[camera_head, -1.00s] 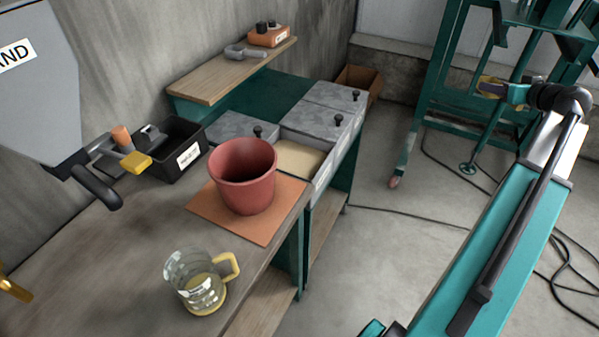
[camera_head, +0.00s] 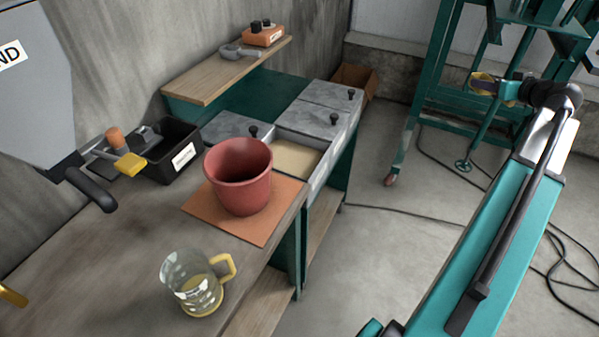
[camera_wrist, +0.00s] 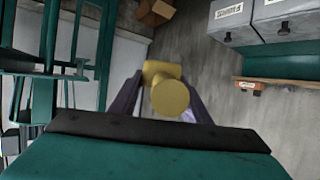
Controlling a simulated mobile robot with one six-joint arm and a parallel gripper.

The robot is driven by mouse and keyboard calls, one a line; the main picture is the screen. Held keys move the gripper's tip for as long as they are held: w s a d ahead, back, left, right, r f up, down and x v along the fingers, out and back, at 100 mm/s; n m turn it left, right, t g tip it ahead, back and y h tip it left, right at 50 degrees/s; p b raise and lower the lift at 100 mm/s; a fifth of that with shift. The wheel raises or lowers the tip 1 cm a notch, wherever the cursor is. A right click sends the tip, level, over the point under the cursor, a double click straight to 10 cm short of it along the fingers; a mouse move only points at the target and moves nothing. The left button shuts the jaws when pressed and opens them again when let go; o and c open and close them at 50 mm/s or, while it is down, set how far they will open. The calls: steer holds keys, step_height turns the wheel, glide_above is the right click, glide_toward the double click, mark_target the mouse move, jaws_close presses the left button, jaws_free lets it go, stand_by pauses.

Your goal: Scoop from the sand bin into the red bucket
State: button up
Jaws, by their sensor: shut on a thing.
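The red bucket (camera_head: 238,178) stands upright on an orange-brown mat on the workbench. The sand bin (camera_head: 296,159) is the open compartment behind and to the right of it, with pale sand inside. My gripper (camera_head: 505,89) is at the far right, held out over the floor, well away from both. It is shut on a yellow-handled tool (camera_wrist: 168,92), which shows between the fingers in the wrist view. The tool's far end is hidden, so I cannot tell whether it carries sand.
A glass jug (camera_head: 193,285) with a yellow handle stands near the bench's front edge. A black labelled box (camera_head: 172,155) and a grey hopper (camera_head: 35,95) are at left. A green frame (camera_head: 425,115) stands close behind my gripper. Cables (camera_head: 410,213) cross the floor.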

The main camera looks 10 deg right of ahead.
steer(key=shift+w+a, duration=0.15)
steer(key=shift+a, duration=0.1)
steer(key=w+a+f, duration=0.1)
steer(key=w+a, duration=0.4)
steer(key=a, duration=0.8)
steer(key=w+a+f, duration=0.1)
steer(key=w+a, duration=0.4)
steer(key=a, duration=0.7)
steer(key=w+a+f, duration=0.1)
steer(key=w+a, duration=0.5)
steer(key=a, duration=0.7)
steer(key=a+r+y, duration=0.1)
steer(key=a, duration=1.4)
steer(key=shift+s+a+n, duration=0.15)
steer(key=shift+a+n, duration=0.15)
steer(key=shift+n, duration=0.1)
steer(key=shift+a+r, duration=0.1)
